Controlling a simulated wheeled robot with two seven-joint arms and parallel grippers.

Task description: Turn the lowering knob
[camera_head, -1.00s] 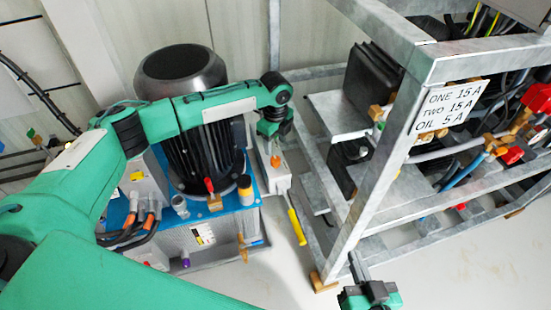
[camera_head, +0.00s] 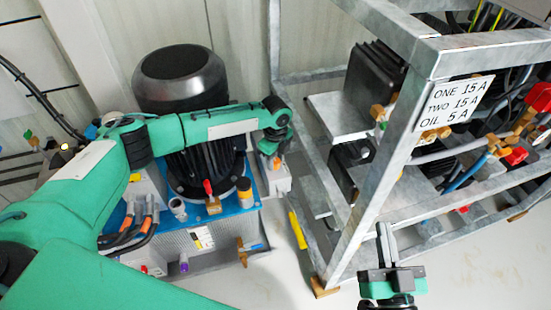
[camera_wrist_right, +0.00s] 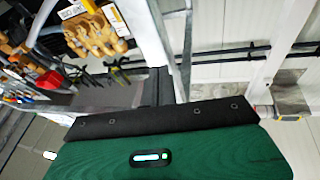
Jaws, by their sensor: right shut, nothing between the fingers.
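No knob here is readably marked as the lowering knob. A small orange knob (camera_head: 277,162) sits on the pale box (camera_head: 278,182) at the right side of the blue pump unit (camera_head: 228,208). My left gripper (camera_head: 268,148) points down beside that orange knob; its fingertips are too small and hidden to tell whether it touches or holds anything. A red-handled valve (camera_head: 209,190) stands on the blue top. My right gripper (camera_head: 383,238) is shut and empty, low in front of the metal frame. In the right wrist view its body fills the lower part.
A black motor (camera_head: 180,85) stands on the pump unit. A grey metal frame (camera_head: 372,190) with a white sign (camera_head: 453,104), hoses and brass valves takes up the right. A yellow bar (camera_head: 298,230) lies near its foot. Bare floor (camera_head: 470,260) is at the lower right.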

